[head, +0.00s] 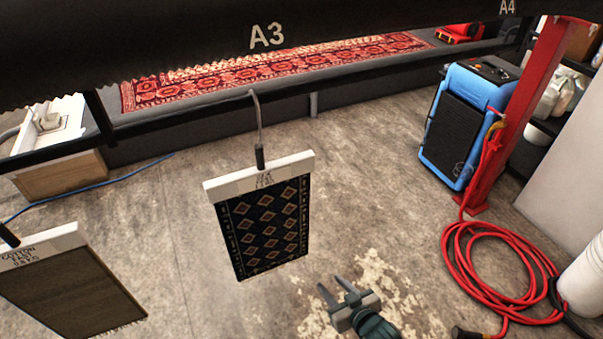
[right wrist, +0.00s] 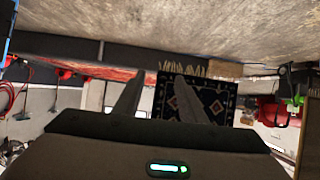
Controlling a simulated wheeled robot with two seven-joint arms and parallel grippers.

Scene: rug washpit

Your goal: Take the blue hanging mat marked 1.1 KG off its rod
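The blue hanging mat (head: 264,228), dark navy with a diamond pattern, hangs in the middle of the head view. Its top is held in a white label bar (head: 260,177) under a grey hook (head: 257,125); the lettering is too small to read surely. My right gripper (head: 340,288) is low and to the right of the mat, apart from it, with its two fingers spread and nothing between them. In the right wrist view the mat (right wrist: 208,98) shows upside down, partly behind one finger of the right gripper (right wrist: 155,95). My left gripper is not in view.
A brown mat (head: 70,292) with a cotton label hangs at lower left. A dark beam marked A3 (head: 200,45) crosses the top. A red patterned rug (head: 270,72) lies behind. A blue machine (head: 465,125), red post (head: 510,130) and coiled red hose (head: 495,270) stand right.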

